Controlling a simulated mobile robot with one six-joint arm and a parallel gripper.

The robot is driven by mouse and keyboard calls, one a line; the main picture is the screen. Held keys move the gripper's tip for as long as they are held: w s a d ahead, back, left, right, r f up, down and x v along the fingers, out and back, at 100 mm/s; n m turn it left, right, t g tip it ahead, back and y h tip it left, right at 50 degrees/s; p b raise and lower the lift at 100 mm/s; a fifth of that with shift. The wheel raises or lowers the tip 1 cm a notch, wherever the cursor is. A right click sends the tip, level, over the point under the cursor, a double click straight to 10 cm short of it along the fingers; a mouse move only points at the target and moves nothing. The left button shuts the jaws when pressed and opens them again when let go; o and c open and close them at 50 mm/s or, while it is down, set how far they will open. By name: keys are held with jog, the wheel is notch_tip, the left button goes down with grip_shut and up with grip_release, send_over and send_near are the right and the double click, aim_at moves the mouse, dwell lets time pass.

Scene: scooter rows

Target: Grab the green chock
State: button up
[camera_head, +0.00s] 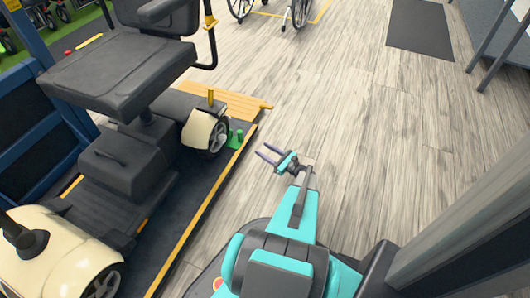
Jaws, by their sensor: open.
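The green chock (235,138) sits on the dark platform, close beside the rear wheel (214,136) of a cream mobility scooter and near the platform's yellow edge. It is small in the view, and I cannot tell if it touches the wheel. My gripper (267,154) is open and empty, above the wooden floor to the right of the chock and apart from it. Its two dark fingers point left toward the platform.
The scooter (121,155) with a black seat stands on the dark platform (200,208), which has a yellow edge strip. A wheelchair (298,12) stands at the back. A dark mat (420,27) lies at the upper right. The wooden floor (345,110) between is clear. A grey post (465,225) is at the right.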

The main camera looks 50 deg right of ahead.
jog(key=b, duration=0.5)
send_near(235, 142)
jog(key=shift+w+d+r, duration=0.45)
jog(key=shift+w+r, duration=0.15)
jog(key=shift+w, duration=0.35)
jog(key=shift+w+d+r, duration=0.45)
jog(key=shift+w+r, duration=0.15)
jog(key=shift+w, duration=0.4)
jog(key=shift+w+d+r, duration=0.45)
jog(key=shift+w+r, duration=0.15)
jog(key=shift+w, duration=0.35)
grip_shut()
